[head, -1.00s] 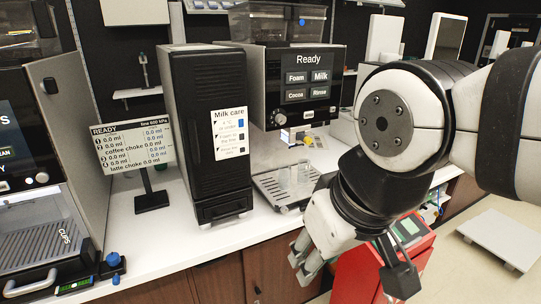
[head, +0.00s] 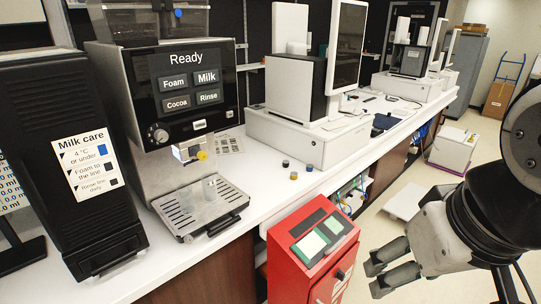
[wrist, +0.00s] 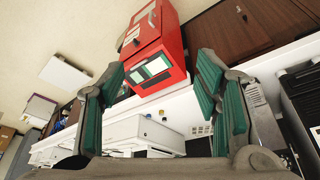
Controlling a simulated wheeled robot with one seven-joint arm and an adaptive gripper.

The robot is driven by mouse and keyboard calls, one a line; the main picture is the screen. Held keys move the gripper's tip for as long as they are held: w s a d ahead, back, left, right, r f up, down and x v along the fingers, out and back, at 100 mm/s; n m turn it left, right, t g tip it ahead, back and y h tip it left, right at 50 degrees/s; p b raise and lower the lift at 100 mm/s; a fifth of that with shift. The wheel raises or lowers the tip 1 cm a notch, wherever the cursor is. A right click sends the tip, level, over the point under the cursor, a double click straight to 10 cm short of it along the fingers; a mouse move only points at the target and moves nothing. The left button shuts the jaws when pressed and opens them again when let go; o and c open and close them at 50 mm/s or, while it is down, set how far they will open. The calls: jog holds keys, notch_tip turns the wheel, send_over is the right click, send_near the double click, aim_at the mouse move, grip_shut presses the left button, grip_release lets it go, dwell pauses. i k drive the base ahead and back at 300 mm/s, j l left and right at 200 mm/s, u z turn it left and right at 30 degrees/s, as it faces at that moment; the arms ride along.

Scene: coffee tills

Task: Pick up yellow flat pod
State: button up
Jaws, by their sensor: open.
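In the wrist view small pods (wrist: 148,116) show on the counter beyond the red box. My gripper (head: 376,277) is at the lower right of the head view, in front of the counter and well apart from the pods. Its fingers are spread and empty. In the wrist view the gripper (wrist: 160,68) is open, with green finger pads.
A red box with a small screen (head: 312,240) stands at the counter's front, between my gripper and the pods. The coffee machine (head: 190,85) has a yellow round part (head: 202,155) and a drip tray (head: 240,207) with clear glasses. A grey-white till base (head: 290,140) stands behind the pods.

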aim_at(294, 175)
jog(key=u, duration=0.25)
jog(key=i+l+u, duration=0.2)
jog(key=l+u, duration=0.15)
jog(key=i+l+u, duration=0.15)
jog(key=l+u, duration=0.2)
jog(key=i+l, duration=0.15)
jog(key=l, duration=0.3)
jog(key=i+l+u, duration=0.1)
jog(key=l, duration=0.35)
jog(key=i+l, duration=0.15)
jog(key=l, duration=0.3)
jog(key=i+l+u, duration=0.1)
jog(key=l, duration=0.35)
jog(key=i+l, duration=0.15)
jog(key=l, duration=0.35)
jog(key=i+l+u, duration=0.15)
jog(key=l, duration=0.3)
